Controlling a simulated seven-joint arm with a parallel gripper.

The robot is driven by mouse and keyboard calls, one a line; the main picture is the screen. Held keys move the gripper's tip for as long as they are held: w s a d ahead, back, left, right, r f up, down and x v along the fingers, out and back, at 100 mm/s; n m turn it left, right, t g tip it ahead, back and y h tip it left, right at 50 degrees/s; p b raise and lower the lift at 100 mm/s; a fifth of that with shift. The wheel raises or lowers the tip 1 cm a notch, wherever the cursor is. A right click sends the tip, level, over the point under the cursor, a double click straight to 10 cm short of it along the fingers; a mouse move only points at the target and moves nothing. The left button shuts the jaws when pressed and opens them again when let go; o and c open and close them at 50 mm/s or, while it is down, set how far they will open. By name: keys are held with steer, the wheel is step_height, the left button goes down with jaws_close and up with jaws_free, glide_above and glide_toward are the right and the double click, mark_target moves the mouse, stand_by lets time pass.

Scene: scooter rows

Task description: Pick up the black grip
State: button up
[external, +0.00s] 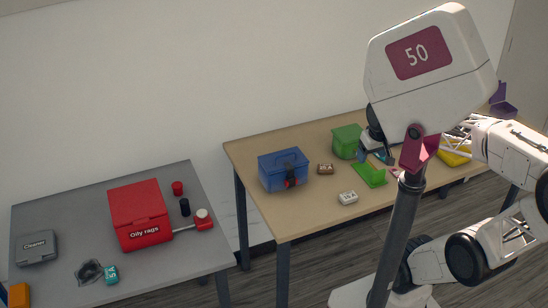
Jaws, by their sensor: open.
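A small black cylinder (185,207), which looks like the black grip, stands upright on the grey table at the left. It is just right of the red "Oily rags" box (140,214) and in front of a red cylinder (177,188). My gripper (377,157) is over the wooden table on the right, beside the green box, far from the black grip. It is small and partly hidden by my own white body, but it is open. I see nothing held in it.
A red-handled part with a round pale top (202,217) lies close right of the black grip. A grey case (37,248), a teal block (111,274) and a dark crumpled rag (89,271) are also there. The wooden table holds a blue toolbox (284,170) and a green box (346,141). A gap separates the tables.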

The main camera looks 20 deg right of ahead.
steer(key=shift+c, duration=0.3)
steer(key=w+a+r+n, duration=0.1)
steer(key=w+a+n, duration=0.25)
steer(key=w, duration=0.35)
steer(key=w+a+n, duration=0.2)
steer(key=w+a, duration=0.3)
steer(key=w, duration=0.2)
steer(key=n+g, duration=0.3)
steer(key=n, duration=1.1)
glide_above(183, 201)
step_height(183, 201, down, 21)
steer(key=shift+d+f, duration=0.1)
steer(key=shift+d, duration=0.05)
steer(key=shift+a+f+n, duration=0.2)
steer(key=shift+a+n, duration=0.05)
